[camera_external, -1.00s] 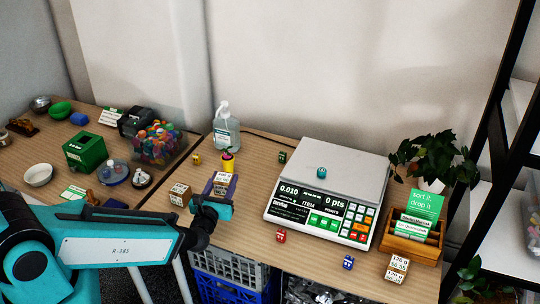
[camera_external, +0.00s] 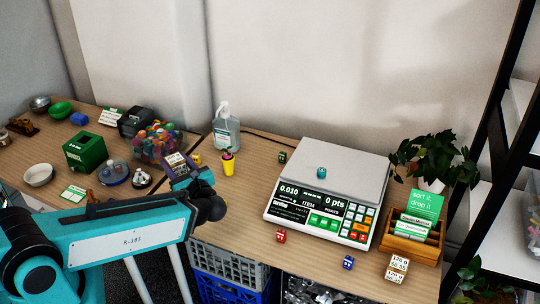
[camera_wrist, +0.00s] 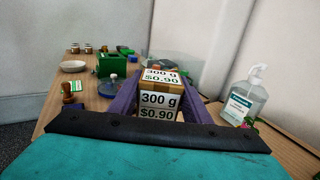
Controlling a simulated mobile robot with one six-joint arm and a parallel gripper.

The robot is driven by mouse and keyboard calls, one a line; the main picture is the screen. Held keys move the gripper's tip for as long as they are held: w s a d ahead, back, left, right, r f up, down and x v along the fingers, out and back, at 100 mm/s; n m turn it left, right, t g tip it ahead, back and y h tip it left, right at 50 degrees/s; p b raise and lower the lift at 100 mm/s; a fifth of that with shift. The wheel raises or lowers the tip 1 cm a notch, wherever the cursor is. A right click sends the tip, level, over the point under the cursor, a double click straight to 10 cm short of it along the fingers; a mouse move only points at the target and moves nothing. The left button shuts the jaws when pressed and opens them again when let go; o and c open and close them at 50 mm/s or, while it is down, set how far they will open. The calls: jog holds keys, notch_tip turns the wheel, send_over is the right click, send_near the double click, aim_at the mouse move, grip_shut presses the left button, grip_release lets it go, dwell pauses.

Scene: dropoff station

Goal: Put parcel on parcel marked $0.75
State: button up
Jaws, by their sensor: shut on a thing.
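My gripper (camera_external: 186,174) is shut on a small brown parcel (camera_external: 176,160). In the wrist view the parcel (camera_wrist: 158,98) sits between the purple fingers, its white labels reading 300 g and $0.90. The gripper and parcel are above the left part of the table, in front of the tub of coloured items. No parcel with a readable $0.75 mark shows now. A brown parcel seen earlier on the table left of the gripper is hidden behind my arm. Another labelled parcel (camera_external: 397,268) lies at the right front edge; its price is too small to read surely.
A scale (camera_external: 338,180) with a teal die on it fills the middle right. A yellow pot (camera_external: 227,165) and sanitizer bottle (camera_external: 226,130) stand right of the gripper. A clear tub (camera_external: 158,140) and green box (camera_external: 86,152) are left. Red and blue dice lie near the front edge.

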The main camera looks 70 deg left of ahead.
aim_at(176, 169)
jog(key=shift+s+d+f+n+g+h+b, duration=0.15)
jog(key=shift+s+n+g+h+b, duration=0.35)
jog(key=shift+s+n+g+b, duration=0.35)
jog(key=shift+g+b, duration=0.25)
jog(key=shift+b, duration=0.4)
jog(key=shift+w+a+r+b, duration=0.25)
jog(key=shift+w+r+b, duration=0.4)
jog(key=shift+r, duration=0.3)
jog(key=shift+f, duration=0.1)
jog(key=shift+f+p, duration=0.35)
jog(key=shift+f, duration=1.8)
jog(key=shift+f, duration=0.1)
jog(key=shift+f+p, duration=0.6)
jog(key=shift+f, duration=1.1)
